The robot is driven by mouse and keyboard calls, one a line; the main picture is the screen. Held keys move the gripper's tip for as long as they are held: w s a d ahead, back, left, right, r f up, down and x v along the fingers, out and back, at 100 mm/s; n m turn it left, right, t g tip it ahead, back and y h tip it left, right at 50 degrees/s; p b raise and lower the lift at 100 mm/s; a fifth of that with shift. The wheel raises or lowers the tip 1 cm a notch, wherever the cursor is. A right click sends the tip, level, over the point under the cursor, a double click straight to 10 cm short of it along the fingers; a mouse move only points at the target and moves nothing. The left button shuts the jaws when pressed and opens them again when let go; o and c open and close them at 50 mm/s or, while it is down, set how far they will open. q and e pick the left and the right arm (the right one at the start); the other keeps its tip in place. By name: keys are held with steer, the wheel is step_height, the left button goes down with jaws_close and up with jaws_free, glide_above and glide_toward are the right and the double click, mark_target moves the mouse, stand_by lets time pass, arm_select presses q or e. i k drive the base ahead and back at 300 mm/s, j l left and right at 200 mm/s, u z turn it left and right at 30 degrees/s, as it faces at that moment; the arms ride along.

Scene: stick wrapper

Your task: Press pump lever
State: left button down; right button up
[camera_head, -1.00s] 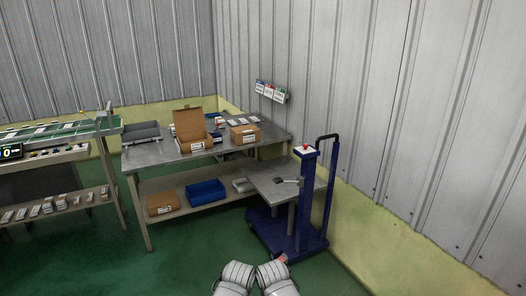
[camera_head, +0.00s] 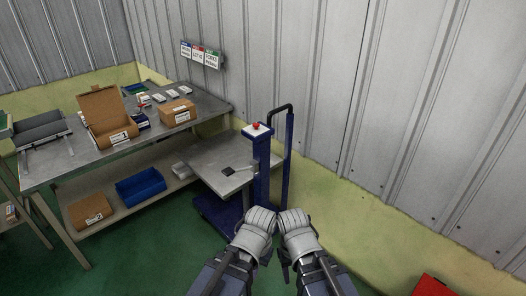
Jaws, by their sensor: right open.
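A blue lift cart (camera_head: 262,185) stands by the wall, with a red button (camera_head: 256,125) on top of its post and a dark push handle (camera_head: 288,150) behind. A small grey part (camera_head: 253,168) sticks out from the post; I cannot tell if it is the pump lever. The cart's grey platform (camera_head: 212,165) carries a small dark item. My left gripper (camera_head: 260,218) and right gripper (camera_head: 292,219) are side by side at the bottom centre, in front of the cart's base and hiding part of it. The right one is open and empty. The left one's fingers are unclear.
A steel workbench (camera_head: 75,150) with cardboard boxes (camera_head: 178,112) stands at the left, a blue bin (camera_head: 140,186) on its lower shelf. A corrugated wall (camera_head: 400,120) closes the right. A red object (camera_head: 430,286) is at the bottom right. Green floor is open in front.

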mark_target(228, 171)
steer(key=i+j+z, duration=0.7)
steer(key=i+j, duration=0.05)
steer(key=i, duration=0.05)
